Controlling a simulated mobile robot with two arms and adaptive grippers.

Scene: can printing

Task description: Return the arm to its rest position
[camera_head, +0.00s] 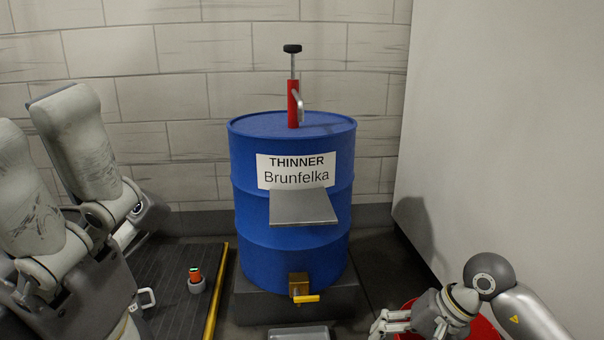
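My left gripper (40,112) is large and close at the left edge. Its thick grey, scuffed fingers point upward, side by side. I see no object between them, but its opposing side is hidden, so its opening cannot be judged. My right gripper (382,322) is small in the lower right, its pale fingers pointing left, cut by the bottom edge. It is in front of a red object (484,329), mostly hidden. Whether the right gripper is open or shut does not show.
A blue thinner drum (292,240) stands centre with a red hand pump (293,103), a grey shelf (302,207) and a yellow tap (306,298). A small orange-topped item (195,278) is on the dark ribbed surface (178,262) beside a yellow rail (216,290). Walls close off the back and right.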

